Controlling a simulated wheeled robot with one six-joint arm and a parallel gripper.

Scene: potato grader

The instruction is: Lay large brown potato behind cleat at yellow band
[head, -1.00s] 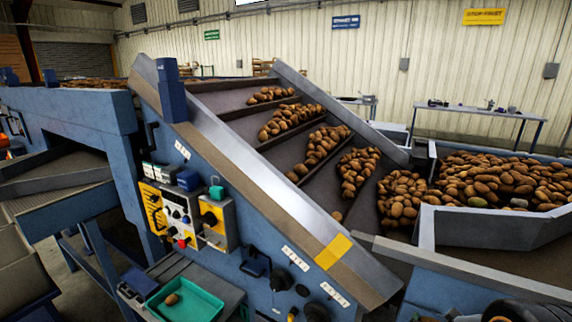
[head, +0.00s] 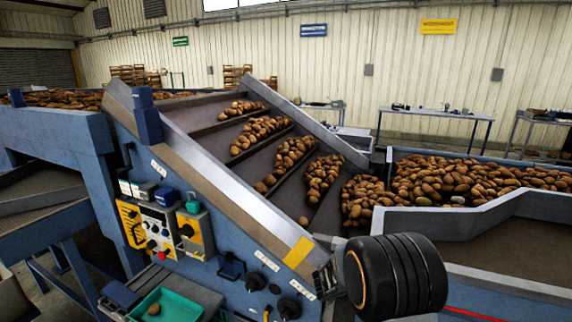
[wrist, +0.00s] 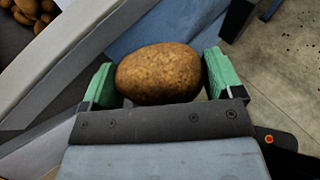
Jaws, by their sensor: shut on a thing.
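My gripper (wrist: 158,80) is shut on a large brown potato (wrist: 160,72), held between its green finger pads in the wrist view. In the head view my gripper (head: 327,282) is a small dark shape beside the conveyor's lower end, mostly hidden by my arm; the held potato cannot be made out there. The yellow band (head: 298,252) crosses the near side rail low on the sloping conveyor. Dark cleats (head: 218,127) cross the belt (head: 182,118), with brown potatoes heaped behind them. A lone potato (head: 303,220) lies on the belt near the band.
The metal side rail (head: 215,180) stands between my gripper and the belt. A hopper (head: 470,216) of potatoes is at right. A green tray (head: 185,308) with one potato (head: 154,309) sits at lower left, below a yellow control panel (head: 133,222).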

